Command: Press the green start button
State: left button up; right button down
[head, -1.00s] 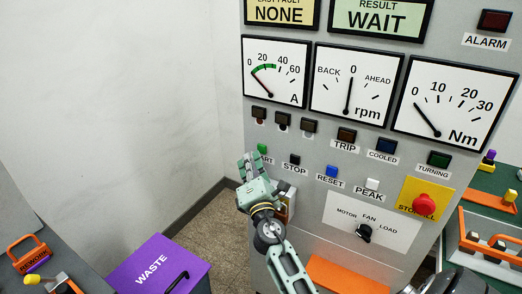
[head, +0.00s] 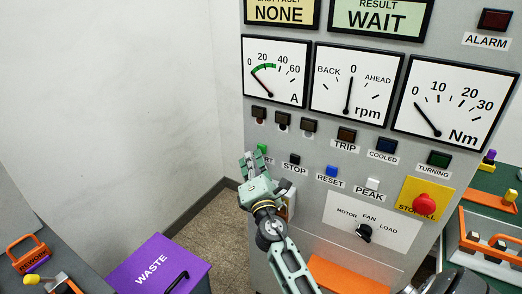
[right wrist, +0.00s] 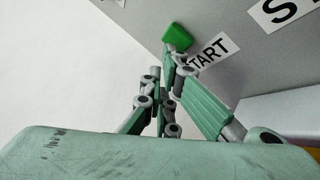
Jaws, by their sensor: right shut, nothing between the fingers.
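The green start button (head: 262,148) is on the left side of the grey panel, above a label partly covered by my gripper. It also shows in the right wrist view (right wrist: 177,37), above the START label (right wrist: 211,53). My right gripper (head: 249,158) is shut and empty, just left of and below the button in the head view. In the right wrist view its fingertips (right wrist: 172,56) are just below the button; I cannot tell whether they touch it. The RESULT display (head: 380,17) reads WAIT. My left gripper is not in view.
Close to the right are the black STOP button (head: 295,159) and blue RESET button (head: 331,171). A red stop knob (head: 425,202) sits on a yellow plate further right. A purple WASTE bin (head: 150,268) stands at lower left. The space left of the panel is clear.

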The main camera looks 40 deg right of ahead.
jog(key=shift+w+d, duration=0.15)
jog(key=shift+d, duration=0.25)
dwell(0.6)
dwell(0.3)
jog(key=shift+s+a, duration=0.35)
jog(key=shift+a, duration=0.45)
jog(key=shift+s+a, duration=0.3)
jog(key=shift+a, duration=0.45)
jog(key=shift+s+a, duration=0.35)
jog(key=shift+a, duration=0.45)
jog(key=shift+s+a, duration=0.3)
jog(key=shift+a, duration=0.45)
